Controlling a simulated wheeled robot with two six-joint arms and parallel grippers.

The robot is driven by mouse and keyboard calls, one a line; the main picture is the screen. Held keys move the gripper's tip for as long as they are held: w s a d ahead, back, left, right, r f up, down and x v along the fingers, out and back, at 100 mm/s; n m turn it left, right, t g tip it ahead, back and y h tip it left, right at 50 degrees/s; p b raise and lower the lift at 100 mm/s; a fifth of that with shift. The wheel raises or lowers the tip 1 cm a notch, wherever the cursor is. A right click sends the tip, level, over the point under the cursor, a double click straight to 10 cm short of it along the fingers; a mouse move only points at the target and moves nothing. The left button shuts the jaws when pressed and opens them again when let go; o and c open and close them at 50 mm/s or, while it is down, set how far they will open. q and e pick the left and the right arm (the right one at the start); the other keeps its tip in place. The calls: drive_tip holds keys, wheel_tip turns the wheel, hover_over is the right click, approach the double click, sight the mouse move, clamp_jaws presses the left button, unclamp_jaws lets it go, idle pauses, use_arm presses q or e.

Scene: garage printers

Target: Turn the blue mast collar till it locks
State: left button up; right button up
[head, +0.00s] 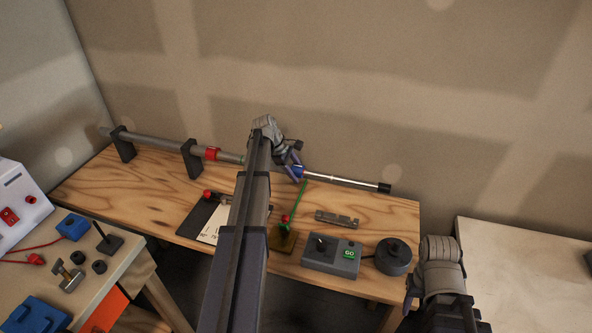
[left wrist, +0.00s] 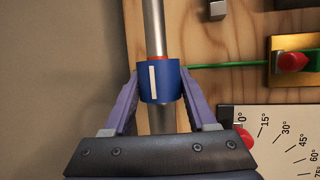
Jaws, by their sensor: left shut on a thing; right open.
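The blue mast collar (left wrist: 153,91) sits around a grey metal mast (left wrist: 154,25) in the left wrist view. A white stripe runs along the collar's face, and a thin red band shows at its far edge. My left gripper (left wrist: 159,80) is shut on the collar, one purple finger on each side. In the head view the collar (head: 299,171) is mostly hidden behind my left gripper (head: 293,169). My right gripper (head: 412,290) is at the lower right, off the table's front edge, open, with its fingers only partly visible.
The mast lies on black stands (head: 192,158) along the back of the wooden table (head: 385,215). An angle card (left wrist: 285,140), a grey bracket (head: 337,219), a GO control box (head: 331,258) and a dark round knob (head: 393,256) lie in front.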

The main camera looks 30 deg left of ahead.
sight(293, 166)
use_arm(q)
drive_tip(key=shift+s, duration=0.1)
idle(0.4)
drive_tip(key=o, duration=1.3)
drive_tip(key=shift+o, duration=0.2)
drive_tip(key=p+v, duration=0.7)
drive_tip(key=shift+r, duration=0.35)
drive_tip(key=shift+a, duration=0.15)
